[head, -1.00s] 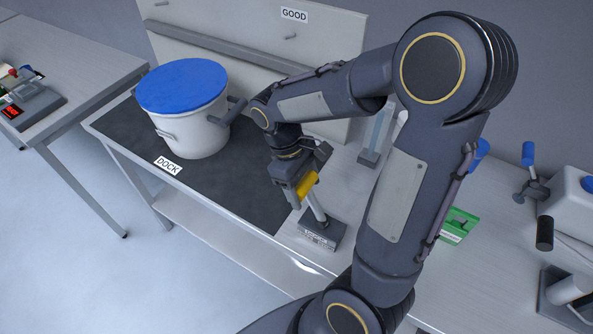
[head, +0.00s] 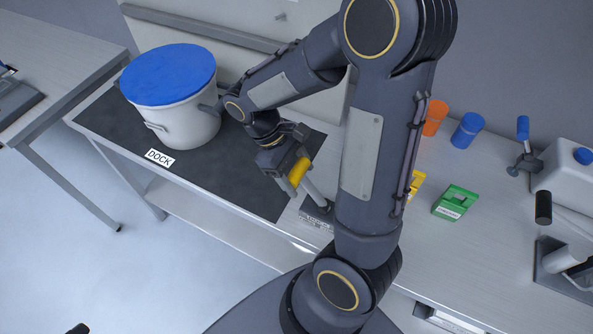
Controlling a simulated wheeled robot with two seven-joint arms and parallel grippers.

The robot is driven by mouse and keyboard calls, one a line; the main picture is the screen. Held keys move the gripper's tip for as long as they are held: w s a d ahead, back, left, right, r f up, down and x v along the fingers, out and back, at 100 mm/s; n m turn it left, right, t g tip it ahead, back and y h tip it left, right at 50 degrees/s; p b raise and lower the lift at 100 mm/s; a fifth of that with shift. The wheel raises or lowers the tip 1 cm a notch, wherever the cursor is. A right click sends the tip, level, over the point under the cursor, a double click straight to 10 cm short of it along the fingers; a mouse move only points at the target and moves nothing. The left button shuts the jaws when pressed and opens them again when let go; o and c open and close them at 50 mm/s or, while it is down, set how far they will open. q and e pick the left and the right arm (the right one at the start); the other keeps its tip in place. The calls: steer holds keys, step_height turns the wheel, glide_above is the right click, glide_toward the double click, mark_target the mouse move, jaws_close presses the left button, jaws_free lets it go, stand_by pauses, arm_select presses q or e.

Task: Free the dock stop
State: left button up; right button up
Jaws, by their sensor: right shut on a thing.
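The dock stop is a lever with a yellow handle (head: 299,170) on a grey metal rod, rising from a dark labelled base (head: 318,213) at the right edge of the dark dock mat. The label's wording is too small to read surely. The rod leans up and to the left. My right gripper (head: 291,178) is shut on the yellow handle; its fingers hide part of it. My right forearm and upper arm cover the area behind and right of the base.
A white pot with a blue lid (head: 168,75) stands on the dock mat (head: 240,185), left of my gripper. A green block (head: 455,203), an orange cup (head: 435,117) and a blue cup (head: 467,131) stand to the right.

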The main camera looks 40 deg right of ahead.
steer(key=o, duration=1.4)
steer(key=shift+s, duration=0.1)
steer(key=shift+v, duration=3.9)
